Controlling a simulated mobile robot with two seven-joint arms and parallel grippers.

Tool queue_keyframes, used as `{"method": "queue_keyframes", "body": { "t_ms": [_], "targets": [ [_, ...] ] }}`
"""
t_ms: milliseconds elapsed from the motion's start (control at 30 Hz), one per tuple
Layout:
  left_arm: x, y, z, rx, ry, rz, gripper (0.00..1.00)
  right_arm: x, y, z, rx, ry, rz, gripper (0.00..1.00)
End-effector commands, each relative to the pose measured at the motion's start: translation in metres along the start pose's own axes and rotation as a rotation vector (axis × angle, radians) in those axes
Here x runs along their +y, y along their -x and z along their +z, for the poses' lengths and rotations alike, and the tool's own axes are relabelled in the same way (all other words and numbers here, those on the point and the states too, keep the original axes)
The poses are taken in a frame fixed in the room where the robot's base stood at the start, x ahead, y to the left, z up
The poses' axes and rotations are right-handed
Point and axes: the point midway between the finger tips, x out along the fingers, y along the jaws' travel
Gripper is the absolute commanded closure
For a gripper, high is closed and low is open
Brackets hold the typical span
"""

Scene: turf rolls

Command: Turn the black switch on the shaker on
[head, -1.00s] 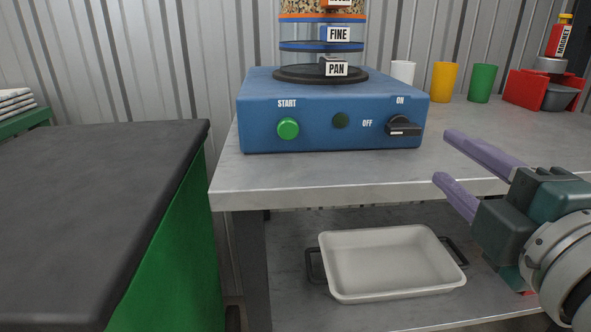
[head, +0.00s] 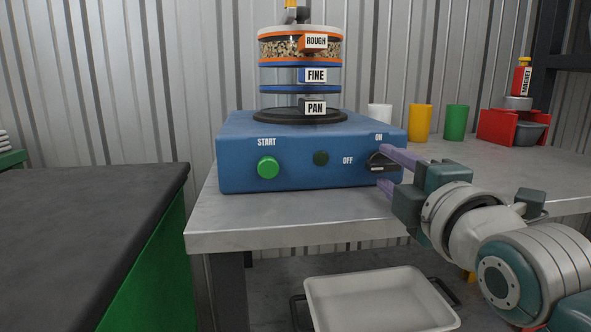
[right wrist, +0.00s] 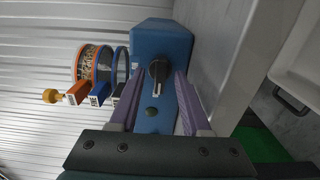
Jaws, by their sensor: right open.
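My right gripper (head: 380,168) is open, with one purple finger above the switch and one below. In the right wrist view, the switch (right wrist: 158,72) sits between the two fingers; I cannot tell whether they touch it. My left gripper is not in view.
Sieves labelled ROUGH, FINE and PAN (head: 315,75) are stacked on the shaker. White, yellow (head: 419,122) and green cups and a red bin (head: 500,126) stand behind on the bench (head: 300,222). A white tray (head: 380,298) lies below. A dark-topped table (head: 90,235) is at left.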

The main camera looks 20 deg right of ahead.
Motion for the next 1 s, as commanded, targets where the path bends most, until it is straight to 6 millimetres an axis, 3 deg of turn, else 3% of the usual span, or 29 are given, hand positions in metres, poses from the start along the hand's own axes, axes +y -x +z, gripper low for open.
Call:
{"method": "queue_keyframes", "body": {
  "t_ms": [167,567,1000],
  "targets": [
    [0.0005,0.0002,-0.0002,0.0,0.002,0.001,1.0,0.0,0.0002,0.0002,0.0,0.0,0.0,0.54],
    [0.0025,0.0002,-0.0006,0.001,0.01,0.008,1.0,-0.0001,0.0004,0.0,0.0,0.0,0.0,0.99],
    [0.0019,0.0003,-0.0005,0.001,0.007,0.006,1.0,0.0001,0.0005,0.0,0.0,-0.001,0.0,1.0]
  ]
}}
